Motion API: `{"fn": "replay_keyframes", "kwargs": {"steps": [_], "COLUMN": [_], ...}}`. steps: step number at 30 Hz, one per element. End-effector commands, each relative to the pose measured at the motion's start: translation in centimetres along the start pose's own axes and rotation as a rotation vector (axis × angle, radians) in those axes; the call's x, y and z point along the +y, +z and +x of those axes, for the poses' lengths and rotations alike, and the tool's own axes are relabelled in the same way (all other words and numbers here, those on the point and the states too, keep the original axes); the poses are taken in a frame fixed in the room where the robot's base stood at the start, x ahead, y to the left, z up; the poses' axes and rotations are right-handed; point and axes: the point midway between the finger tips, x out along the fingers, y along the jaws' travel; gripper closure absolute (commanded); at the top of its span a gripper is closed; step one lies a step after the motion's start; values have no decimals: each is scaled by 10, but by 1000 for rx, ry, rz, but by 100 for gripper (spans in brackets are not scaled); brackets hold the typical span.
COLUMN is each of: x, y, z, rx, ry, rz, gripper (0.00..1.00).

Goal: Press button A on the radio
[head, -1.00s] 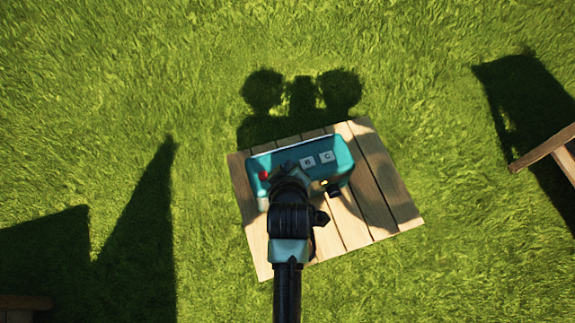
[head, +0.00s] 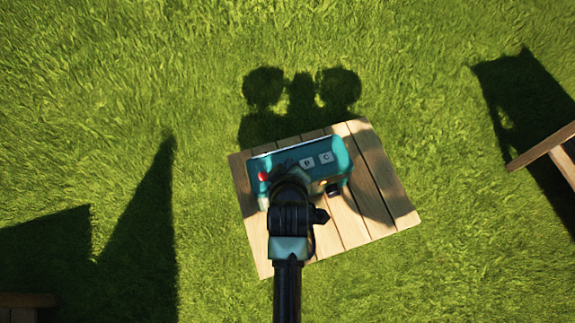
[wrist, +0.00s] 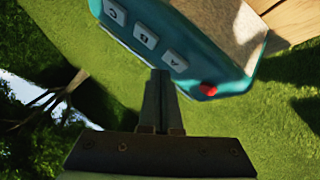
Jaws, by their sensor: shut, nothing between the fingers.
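The teal radio (head: 285,158) sits on the wooden table. Its buttons B (head: 307,163) and C (head: 326,158) show in the head view, while button A is hidden behind my arm there. In the wrist view the radio (wrist: 215,85) fills the top, with buttons C, B and A (wrist: 175,60) in a row and a red knob (wrist: 208,89) past A. My gripper (wrist: 160,74) is shut and empty.
The slatted wooden table (head: 385,190) has bare boards to the right of the radio. Grass surrounds it. Another piece of wooden furniture (head: 545,150) stands at the right edge, and a wooden corner (head: 25,300) shows at lower left.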

Motion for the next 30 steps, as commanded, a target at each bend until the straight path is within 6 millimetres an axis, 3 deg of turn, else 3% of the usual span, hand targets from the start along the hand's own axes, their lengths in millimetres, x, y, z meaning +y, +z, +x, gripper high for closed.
{"fn": "replay_keyframes", "kwargs": {"steps": [16, 30], "x": [25, 25], "y": [-25, -25], "z": [-34, -35], "rx": [0, 0], "ry": [0, 0], "rz": [0, 0], "gripper": [100, 100]}}
